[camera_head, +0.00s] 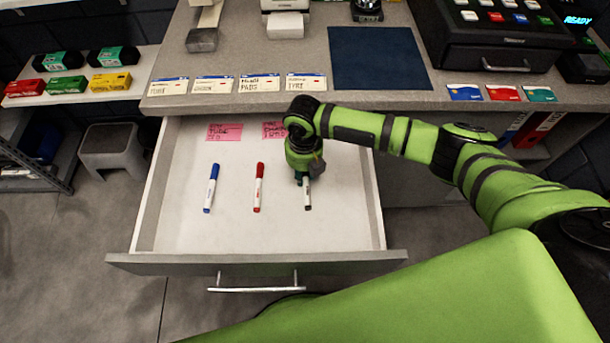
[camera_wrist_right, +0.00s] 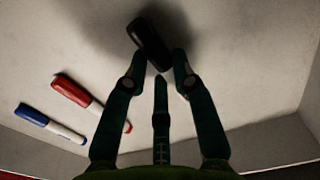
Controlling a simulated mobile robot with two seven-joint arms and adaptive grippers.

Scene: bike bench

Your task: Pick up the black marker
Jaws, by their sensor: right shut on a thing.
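The black marker (camera_head: 307,195) is in the open drawer, to the right of the other markers, partly covered by my right gripper (camera_head: 304,178). In the right wrist view, the black marker (camera_wrist_right: 149,42) shows its dark end between the fingertips of my right gripper (camera_wrist_right: 158,68). The fingers are shut on it, and a dark shadow lies on the drawer floor beside it. I cannot tell whether it still touches the floor. My left gripper is not in view.
The red marker (camera_head: 259,187) and blue marker (camera_head: 212,188) lie left of my gripper in the drawer (camera_head: 240,235). Pink notes (camera_head: 224,132) lie at the back. The drawer walls and the counter (camera_head: 400,98) edge bound the space. The drawer's front middle is clear.

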